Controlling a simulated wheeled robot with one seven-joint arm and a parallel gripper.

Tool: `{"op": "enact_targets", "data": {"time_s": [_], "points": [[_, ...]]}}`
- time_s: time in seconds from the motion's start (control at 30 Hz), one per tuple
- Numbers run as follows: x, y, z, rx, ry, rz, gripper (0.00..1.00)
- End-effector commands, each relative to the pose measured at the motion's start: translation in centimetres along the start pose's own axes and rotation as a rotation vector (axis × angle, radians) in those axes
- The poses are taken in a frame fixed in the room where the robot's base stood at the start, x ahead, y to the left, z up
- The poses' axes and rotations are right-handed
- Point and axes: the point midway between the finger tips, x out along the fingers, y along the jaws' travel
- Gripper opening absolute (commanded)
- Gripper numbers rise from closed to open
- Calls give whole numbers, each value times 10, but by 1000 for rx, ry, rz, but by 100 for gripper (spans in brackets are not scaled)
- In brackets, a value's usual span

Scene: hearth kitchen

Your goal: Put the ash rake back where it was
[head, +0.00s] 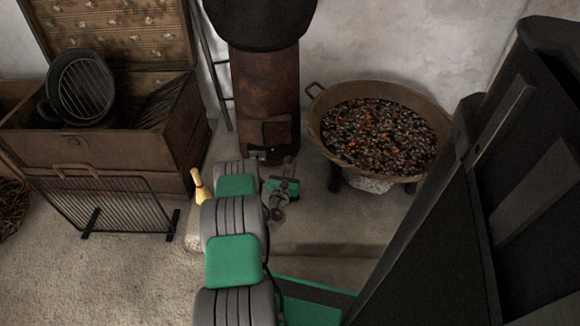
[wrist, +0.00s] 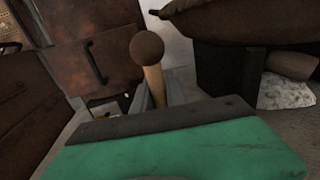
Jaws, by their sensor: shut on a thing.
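My gripper (head: 281,190) is low in front of the rusty stove (head: 265,95), beyond my grey and green arm links. In the wrist view my gripper (wrist: 156,98) is shut on a pale wooden handle with a dark round knob at its end, which I take to be the ash rake (wrist: 147,50). The handle stands up between the jaws, slightly tilted. The rake's other end is hidden behind the gripper's dark bar and green casing. In the head view the rake cannot be made out clearly. The stove's rusty front (wrist: 97,58) shows behind the knob.
A wide pan of glowing coals (head: 316,130) stands right of the stove. A dark rack (head: 213,75) leans on the wall left of it. A yellow object (head: 200,187) stands left of my arm. An open chest (head: 90,150) and a fire screen (head: 120,205) are further left.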

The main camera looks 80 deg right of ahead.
Motion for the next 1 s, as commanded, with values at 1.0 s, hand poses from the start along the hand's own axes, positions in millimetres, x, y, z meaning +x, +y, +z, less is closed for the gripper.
{"op": "enact_targets", "data": {"time_s": [1.0], "points": [[-46, 1, 5, -1, 0, 2, 39]]}}
